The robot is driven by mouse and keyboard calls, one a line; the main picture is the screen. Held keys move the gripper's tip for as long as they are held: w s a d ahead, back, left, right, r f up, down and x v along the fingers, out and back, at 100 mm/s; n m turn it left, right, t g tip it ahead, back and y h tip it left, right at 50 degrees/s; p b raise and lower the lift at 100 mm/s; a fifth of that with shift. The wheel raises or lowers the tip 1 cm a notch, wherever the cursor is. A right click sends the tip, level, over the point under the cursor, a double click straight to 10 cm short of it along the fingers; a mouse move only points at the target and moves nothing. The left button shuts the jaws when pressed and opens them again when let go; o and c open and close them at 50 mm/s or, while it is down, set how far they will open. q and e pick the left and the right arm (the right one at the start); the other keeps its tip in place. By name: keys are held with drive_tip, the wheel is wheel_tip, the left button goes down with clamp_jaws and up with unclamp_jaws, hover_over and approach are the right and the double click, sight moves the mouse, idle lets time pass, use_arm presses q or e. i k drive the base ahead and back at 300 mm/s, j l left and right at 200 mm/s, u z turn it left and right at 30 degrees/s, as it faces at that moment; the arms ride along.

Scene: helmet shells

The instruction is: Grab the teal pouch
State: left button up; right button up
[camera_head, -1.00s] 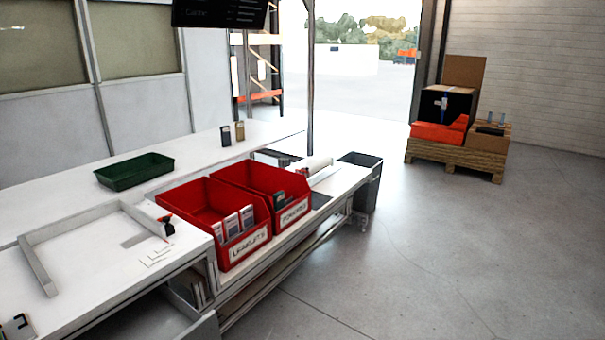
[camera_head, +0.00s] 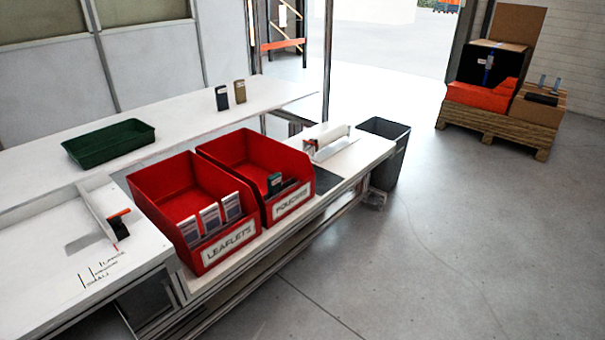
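A teal pouch (camera_head: 274,183) stands in the red bin labelled POUCHES (camera_head: 293,202), near its front wall. Its upper part shows above the bin's front; its lower part is hidden. Darker items lie beside it in the same bin, too small to make out. Neither of my grippers is in the picture.
The red LEAFLETS bin (camera_head: 229,246) with several white leaflets (camera_head: 210,217) stands directly left of the pouch bin. A green tray (camera_head: 108,143) and two small upright packs (camera_head: 222,98) are on the rear bench. A dark waste bin (camera_head: 384,150) stands at the bench's right end.

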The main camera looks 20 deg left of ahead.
sight(274, 183)
drive_tip(key=i+u, duration=0.15)
drive_tip(key=i, duration=0.5)
drive_tip(key=i+l+u, duration=0.15)
drive_tip(key=i, duration=0.5)
drive_tip(key=i+l+u, duration=0.1)
drive_tip(key=i+u, duration=0.15)
drive_tip(key=u, duration=0.15)
drive_tip(key=i+l+u, duration=0.15)
drive_tip(key=u, duration=0.25)
drive_tip(key=i+l+u, duration=0.4)
drive_tip(key=l+u, duration=0.15)
drive_tip(key=u, duration=0.25)
drive_tip(key=i+l+u, duration=0.15)
drive_tip(key=l+u, duration=0.5)
drive_tip(key=l, duration=0.15)
drive_tip(key=i+l+u, duration=0.1)
drive_tip(key=l+u, duration=0.2)
drive_tip(key=i+l, duration=0.15)
drive_tip(key=i, duration=0.4)
